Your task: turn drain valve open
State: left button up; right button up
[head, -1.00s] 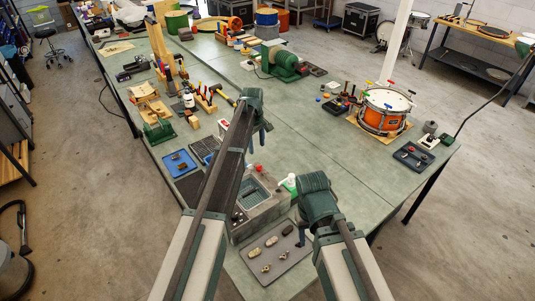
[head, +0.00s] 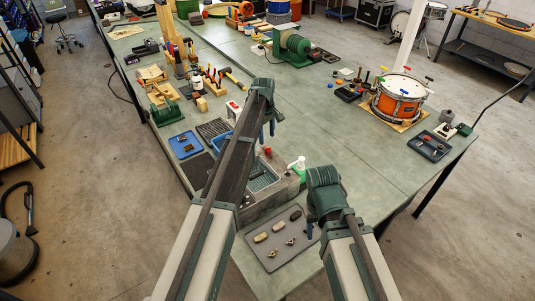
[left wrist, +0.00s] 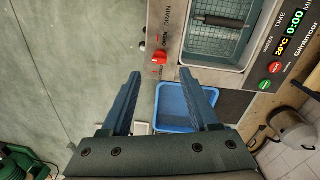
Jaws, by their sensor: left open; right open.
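The drain valve is a small red handle (left wrist: 159,57) beside the printed word DRAIN on the grey sink unit in the left wrist view. It also shows as a red spot in the head view (head: 267,150). My left gripper (left wrist: 160,73) is open, and its fingers point toward the valve with the handle between their lines, just beyond the tips. I cannot tell the exact gap. In the head view my left gripper (head: 271,127) is above the bench near the valve. My right gripper (head: 311,224) is open, low beside the grey parts tray; its fingers are partly hidden.
The sink basin (left wrist: 213,48) holds a wire basket with a dark handle. A blue tub (left wrist: 187,106) lies below the left fingers in the wrist view. A white-and-green bottle (head: 299,168) stands by the sink. The grey tray (head: 263,257) holds several small parts.

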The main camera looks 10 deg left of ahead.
aim_at(268, 148)
pick_arm(q)
notch_tip(268, 148, down, 7)
jog(key=b, duration=0.6)
jog(key=shift+w+d+f, duration=0.1)
jog(key=shift+w, duration=0.05)
grip_shut()
